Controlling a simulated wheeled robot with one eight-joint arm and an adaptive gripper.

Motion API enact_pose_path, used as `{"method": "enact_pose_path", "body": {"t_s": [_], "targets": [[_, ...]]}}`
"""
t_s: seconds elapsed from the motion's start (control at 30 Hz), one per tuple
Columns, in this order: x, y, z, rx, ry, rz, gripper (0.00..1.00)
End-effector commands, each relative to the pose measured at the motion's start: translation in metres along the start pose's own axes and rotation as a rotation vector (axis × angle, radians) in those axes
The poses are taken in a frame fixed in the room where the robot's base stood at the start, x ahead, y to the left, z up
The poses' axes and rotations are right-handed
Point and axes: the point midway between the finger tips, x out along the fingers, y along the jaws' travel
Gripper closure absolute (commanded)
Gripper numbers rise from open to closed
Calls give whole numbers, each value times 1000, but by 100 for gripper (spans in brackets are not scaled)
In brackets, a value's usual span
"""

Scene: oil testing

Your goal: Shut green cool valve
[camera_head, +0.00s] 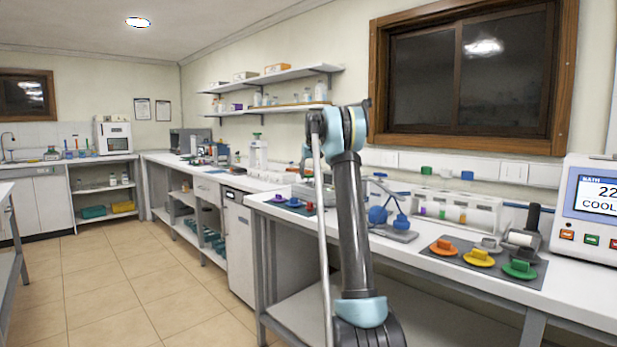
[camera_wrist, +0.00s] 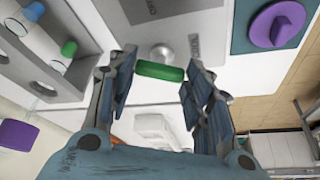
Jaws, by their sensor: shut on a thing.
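The green valve handle (camera_wrist: 158,71) is a short bar in the middle of the wrist view, beside a round metal knob (camera_wrist: 162,52) on a white surface with small labels. My gripper (camera_wrist: 160,78) has a finger on each side of the handle's ends and is shut on it. The handle lies crosswise in the picture. In the head view my gripper and this handle are hidden behind my arm.
A purple knob (camera_wrist: 276,24) on a dark pad stands right of my gripper. A rack with capped tubes (camera_wrist: 48,60) is on the left. On the bench (camera_head: 420,262), orange, yellow and green knobs (camera_head: 520,269) sit near a display unit (camera_head: 592,210) reading COOL.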

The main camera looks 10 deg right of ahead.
Motion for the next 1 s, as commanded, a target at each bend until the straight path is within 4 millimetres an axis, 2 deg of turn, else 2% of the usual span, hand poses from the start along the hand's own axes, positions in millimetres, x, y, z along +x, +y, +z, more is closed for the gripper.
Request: {"method": "enact_pose_path", "body": {"t_s": [0.7, 1.0], "targets": [[1, -7, -3, 624, 0, 260, 77], [2, -9, -4, 841, 0, 349, 77]]}}
